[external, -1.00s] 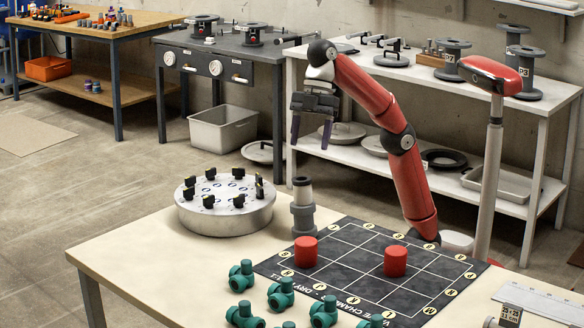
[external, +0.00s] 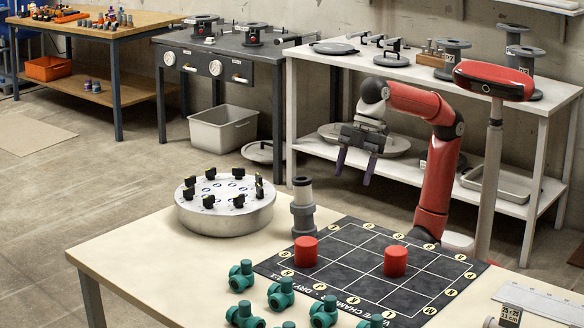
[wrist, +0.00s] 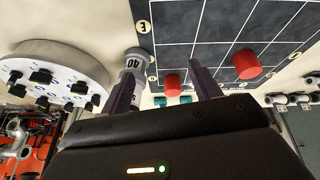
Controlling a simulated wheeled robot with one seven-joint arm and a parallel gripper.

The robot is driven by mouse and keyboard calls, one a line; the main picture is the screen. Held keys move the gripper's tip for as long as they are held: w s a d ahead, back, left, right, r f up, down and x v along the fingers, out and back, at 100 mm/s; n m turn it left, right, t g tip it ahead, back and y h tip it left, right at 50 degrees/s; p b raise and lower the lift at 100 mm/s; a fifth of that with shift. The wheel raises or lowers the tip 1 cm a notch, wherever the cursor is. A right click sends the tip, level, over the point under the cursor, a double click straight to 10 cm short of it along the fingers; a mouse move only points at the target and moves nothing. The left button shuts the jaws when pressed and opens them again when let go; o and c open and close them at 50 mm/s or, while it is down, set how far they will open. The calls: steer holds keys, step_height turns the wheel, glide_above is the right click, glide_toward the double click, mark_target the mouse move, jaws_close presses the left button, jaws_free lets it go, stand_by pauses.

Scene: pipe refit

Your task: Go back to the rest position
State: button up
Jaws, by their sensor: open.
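My gripper (external: 354,170) hangs in the air behind the near table, above and beyond the dark grid mat (external: 345,262). Its two dark fingers are spread apart with nothing between them. In the wrist view, the open fingers of my gripper (wrist: 162,85) frame part of the mat (wrist: 190,25) and its edge from a distance. My red arm is bent, with the elbow raised to the right of the gripper.
Two red cylinders (external: 306,251) (external: 396,261) stand on the mat. A grey pipe piece (external: 303,207) stands beside a round silver fixture (external: 226,207) with black clamps. Several green valves (external: 281,294) stand at the front. A white shelf (external: 420,75) is behind my arm.

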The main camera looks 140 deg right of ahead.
steer(key=s+a+f, duration=0.1)
steer(key=s+f, duration=0.2)
steer(key=f, duration=0.4)
steer(key=s+a+f+m, duration=0.1)
steer(key=s+f, duration=0.3)
steer(key=f, duration=0.4)
steer(key=s+a+f+m+t, duration=0.1)
steer(key=s+a+f, duration=0.1)
steer(key=f, duration=0.6)
steer(key=shift+s+p, duration=0.4)
steer(key=shift+s, duration=0.4)
